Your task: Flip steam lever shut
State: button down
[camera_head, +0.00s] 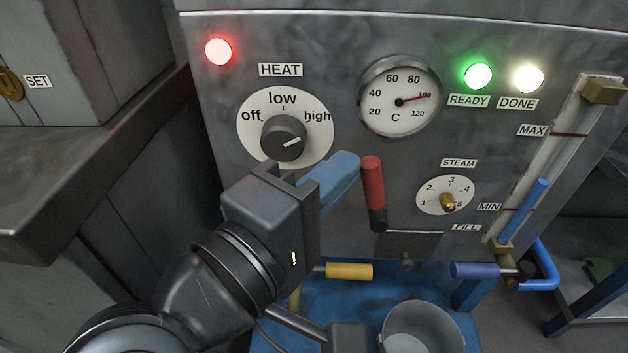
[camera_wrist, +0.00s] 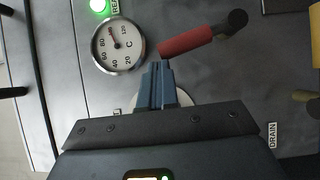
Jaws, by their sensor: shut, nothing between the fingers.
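The red-handled lever (camera_head: 373,183) stands nearly upright on the grey machine front, its dark pivot at the bottom. It also shows in the wrist view (camera_wrist: 187,42), with the free end of the red grip pointing towards my fingers. No label on this lever is readable. My gripper (camera_head: 350,164) is shut and empty, its blue fingers just left of the top of the red grip. In the wrist view my fingertips (camera_wrist: 159,66) are close to the grip's free end; I cannot tell whether they touch it.
The heat knob (camera_head: 284,138) points towards high, and the temperature gauge (camera_head: 399,97) reads about 100. A STEAM dial (camera_head: 445,196) and a sight tube (camera_head: 556,141) are to the right. Yellow (camera_head: 349,271) and blue (camera_head: 474,270) handles and a grey bucket (camera_head: 422,312) are below.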

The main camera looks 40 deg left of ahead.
jog(key=shift+w+d+r+m+g, duration=0.25)
jog(key=shift+w+d+r+m, duration=0.1)
jog(key=shift+d, duration=0.2)
jog(key=shift+w+d+r+m+g, duration=0.25)
jog(key=shift+w+d+m, duration=0.1)
jog(key=shift+d, duration=0.3)
jog(key=shift+s, duration=0.1)
